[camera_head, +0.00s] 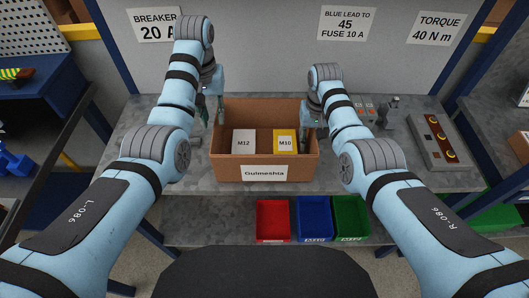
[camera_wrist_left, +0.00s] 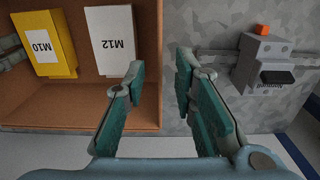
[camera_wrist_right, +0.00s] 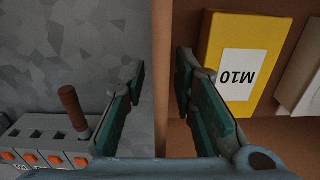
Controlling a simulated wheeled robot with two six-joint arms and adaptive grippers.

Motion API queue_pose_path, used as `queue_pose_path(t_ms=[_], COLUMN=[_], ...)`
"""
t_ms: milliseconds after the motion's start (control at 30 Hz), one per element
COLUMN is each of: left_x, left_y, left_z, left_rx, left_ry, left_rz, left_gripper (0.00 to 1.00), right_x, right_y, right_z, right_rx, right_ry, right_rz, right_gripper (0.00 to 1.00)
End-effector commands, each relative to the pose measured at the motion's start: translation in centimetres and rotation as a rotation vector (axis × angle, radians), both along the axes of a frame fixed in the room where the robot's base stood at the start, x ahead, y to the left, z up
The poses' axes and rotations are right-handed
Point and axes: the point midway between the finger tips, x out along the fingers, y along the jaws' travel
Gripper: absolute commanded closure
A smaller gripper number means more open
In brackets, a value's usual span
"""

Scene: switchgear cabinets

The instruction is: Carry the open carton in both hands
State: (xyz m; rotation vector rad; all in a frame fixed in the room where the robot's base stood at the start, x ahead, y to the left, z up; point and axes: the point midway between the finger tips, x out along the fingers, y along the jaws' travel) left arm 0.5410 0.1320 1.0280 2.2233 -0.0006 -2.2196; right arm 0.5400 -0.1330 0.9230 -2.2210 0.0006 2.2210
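The open brown carton (camera_head: 222,168) stands upright on the grey workbench, with a name label on its front. Inside are a white box marked M12 (camera_head: 244,141) and a yellow box marked M10 (camera_head: 285,143). My left gripper (camera_head: 212,108) is at the carton's left wall; in the left wrist view its open fingers (camera_wrist_left: 160,85) lie either side of that wall (camera_wrist_left: 151,60), with gaps. My right gripper (camera_head: 308,118) is at the right wall; in the right wrist view its open fingers (camera_wrist_right: 162,88) straddle that wall (camera_wrist_right: 162,50), also with gaps.
Red (camera_head: 272,220), blue (camera_head: 314,218) and green (camera_head: 351,217) bins sit on the shelf below the bench. A panel with round buttons (camera_head: 437,140) lies at the bench's right. A grey device with an orange top (camera_wrist_left: 264,58) lies beside the carton's left wall.

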Motion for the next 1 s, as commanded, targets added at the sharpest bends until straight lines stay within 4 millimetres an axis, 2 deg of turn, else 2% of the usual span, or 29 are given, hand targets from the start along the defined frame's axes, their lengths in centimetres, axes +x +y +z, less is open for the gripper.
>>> queue_pose_path(t_ms=[167,400,500,633,1000], left_x=[-0.1,-0.1,-0.1,-0.1,0.0], left_y=[0.0,0.0,0.0,0.0,0.0], left_z=[0.5,0.5,0.5,0.5,0.5], left_rx=[0.000,0.000,0.000,0.000,0.000], left_ry=[0.002,0.002,0.002,0.002,0.002], left_rz=[0.000,0.000,0.000,0.000,0.000], left_gripper=[0.75,0.75,0.75,0.75,0.75], right_x=[0.1,0.1,0.1,0.0,0.0], right_y=[0.0,0.0,0.0,0.0,0.0], right_z=[2.5,9.1,11.0,11.9,11.9], right_rx=[0.001,0.001,0.000,0.000,0.000], right_ry=[-0.005,-0.004,-0.002,0.000,0.000], right_rz=[0.000,0.001,0.001,0.001,0.000], right_gripper=[0.75,0.75,0.75,0.75,0.75])
